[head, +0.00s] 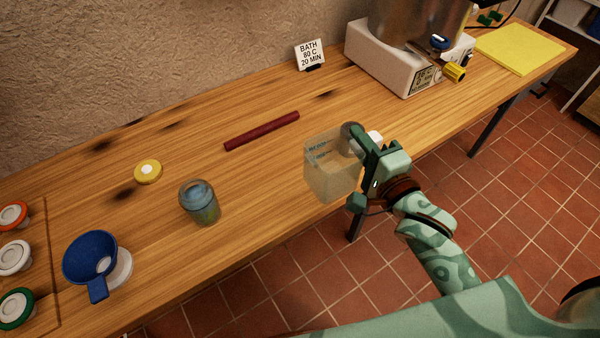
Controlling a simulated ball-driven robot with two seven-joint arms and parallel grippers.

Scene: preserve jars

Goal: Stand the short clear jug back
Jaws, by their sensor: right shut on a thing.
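The short clear jug (330,172) is a see-through, box-like vessel with blue markings near its top. It is upright at the front edge of the wooden table, right of the middle of the head view. My right gripper (354,165) is shut on the jug at its right side, and its fingers hide part of that side. I cannot tell whether the jug's base touches the table. My left gripper is not in view.
A glass jar (200,203) stands left of the jug, with a yellow lid (148,172) behind it. A dark red rod (262,131) lies behind the jug. A blue funnel (84,254) is at left. A white bath unit (385,66) and sign (309,54) stand at the back.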

